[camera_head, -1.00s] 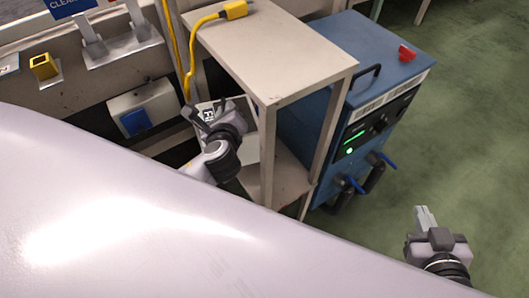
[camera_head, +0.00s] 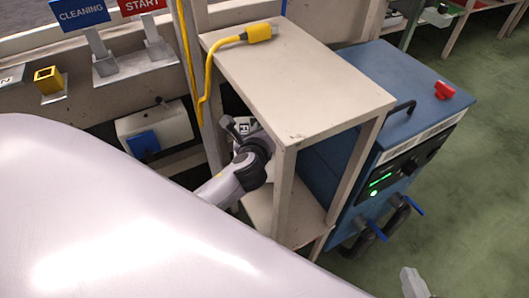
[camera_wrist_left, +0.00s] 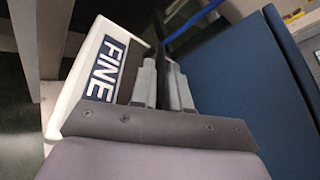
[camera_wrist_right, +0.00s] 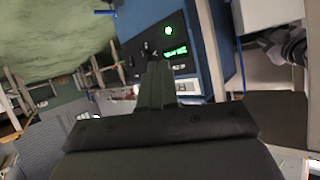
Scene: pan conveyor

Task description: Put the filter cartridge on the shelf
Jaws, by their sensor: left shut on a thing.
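The filter cartridge, a white block with a dark "FINE" label (camera_wrist_left: 72,88), is held in my left gripper (camera_wrist_left: 165,82). In the head view only a small white part of the cartridge (camera_head: 244,127) shows behind the gripper (camera_head: 236,130). The beige shelf unit (camera_head: 310,90) has a top board and a lower board (camera_head: 300,222). My left gripper is at its open left side, below the top board; whether the cartridge touches the lower board is hidden. My right gripper (camera_wrist_right: 153,85) has its fingers together and empty, facing a blue machine; its tip shows at the head view's bottom edge (camera_head: 413,282).
A yellow plug with its cable (camera_head: 257,33) lies on the shelf's top. The blue machine (camera_head: 400,85) with a red knob stands close right of the shelf. A grey-white box with a blue front (camera_head: 143,143) is left of it. Green floor (camera_head: 480,190) is clear at right.

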